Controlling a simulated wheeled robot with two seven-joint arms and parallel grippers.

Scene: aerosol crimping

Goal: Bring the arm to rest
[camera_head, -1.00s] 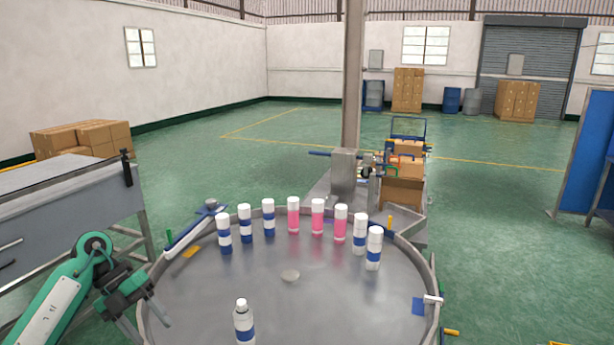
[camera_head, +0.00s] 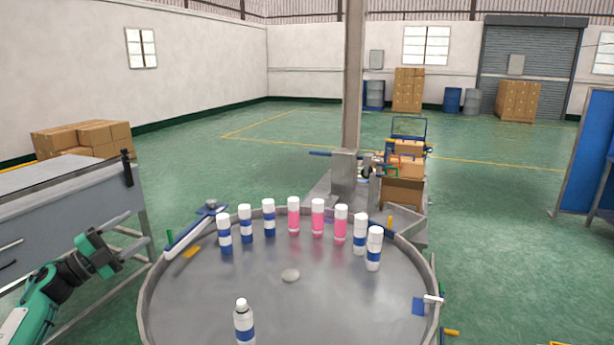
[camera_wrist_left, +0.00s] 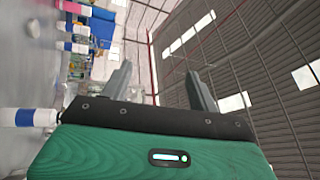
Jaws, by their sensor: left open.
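My left arm comes in at the lower left of the head view. Its left gripper (camera_head: 100,250) is beside the round metal table, in front of the grey cabinet, apart from all the cans. In the left wrist view its two fingers (camera_wrist_left: 160,84) are spread with nothing between them, and the warehouse roof shows beyond. Several cans stand upright along the far side of the table, some with blue bands (camera_head: 245,224) and some pink (camera_head: 317,217). One grey can with a blue band (camera_head: 243,322) stands at the front. My right gripper is not in view.
The grey cabinet (camera_head: 75,215) stands at the left. A steel post (camera_head: 352,80) and a cart with boxes (camera_head: 404,190) stand behind the table. Green floor is open on the right.

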